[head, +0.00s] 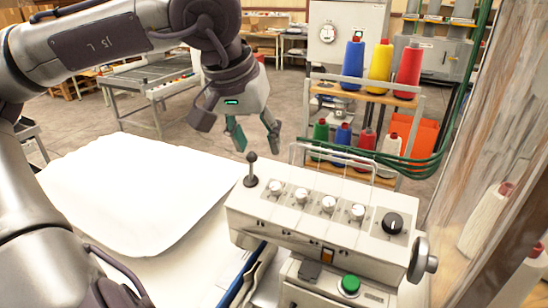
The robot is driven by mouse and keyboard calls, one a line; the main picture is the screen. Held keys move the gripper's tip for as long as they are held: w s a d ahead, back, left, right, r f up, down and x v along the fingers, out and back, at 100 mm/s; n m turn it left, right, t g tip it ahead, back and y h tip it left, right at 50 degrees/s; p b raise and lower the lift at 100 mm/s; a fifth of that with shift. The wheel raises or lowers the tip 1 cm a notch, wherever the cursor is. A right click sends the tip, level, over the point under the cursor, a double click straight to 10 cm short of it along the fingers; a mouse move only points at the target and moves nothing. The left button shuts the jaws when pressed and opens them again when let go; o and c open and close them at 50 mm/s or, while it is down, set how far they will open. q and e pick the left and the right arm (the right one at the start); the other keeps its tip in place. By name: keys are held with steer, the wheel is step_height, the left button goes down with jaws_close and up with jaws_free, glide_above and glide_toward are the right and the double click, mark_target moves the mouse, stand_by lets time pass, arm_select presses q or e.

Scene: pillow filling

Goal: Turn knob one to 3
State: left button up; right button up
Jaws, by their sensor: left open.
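The control panel (310,240) is a cream box in the lower right of the head view. A row of several small pale knobs runs along its top; the leftmost one (275,189) sits just right of a black joystick lever (251,171). I cannot read the knob markings or tell their settings. A larger black knob (392,223) is at the right end. My left gripper (257,139) hangs above and behind the panel's left end, fingers apart and empty, touching no knob. My right gripper is not in view.
A white pillow or cloth (130,195) lies on the table left of the panel. A thin wire frame (335,150) rises behind the knobs. A rack with coloured thread cones (379,65) stands behind. A green button (349,284) is at the front, and a wooden post (490,150) at the right.

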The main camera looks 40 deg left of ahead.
mark_target(275, 186)
arm_select(q)
steer(key=p+x, duration=0.2)
steer(key=x, duration=1)
steer(key=shift+w, duration=0.2)
steer(key=shift+w+f, duration=0.15)
steer(key=shift+f, duration=0.35)
steer(key=shift+w+a+f, duration=0.1)
steer(key=shift+f, duration=0.05)
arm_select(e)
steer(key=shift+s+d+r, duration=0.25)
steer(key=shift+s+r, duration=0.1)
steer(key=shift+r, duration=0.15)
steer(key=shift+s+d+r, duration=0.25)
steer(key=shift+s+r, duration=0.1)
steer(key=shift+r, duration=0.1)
arm_select(q)
steer(key=shift+c, duration=0.2)
steer(key=c, duration=0.8)
jaws_close()
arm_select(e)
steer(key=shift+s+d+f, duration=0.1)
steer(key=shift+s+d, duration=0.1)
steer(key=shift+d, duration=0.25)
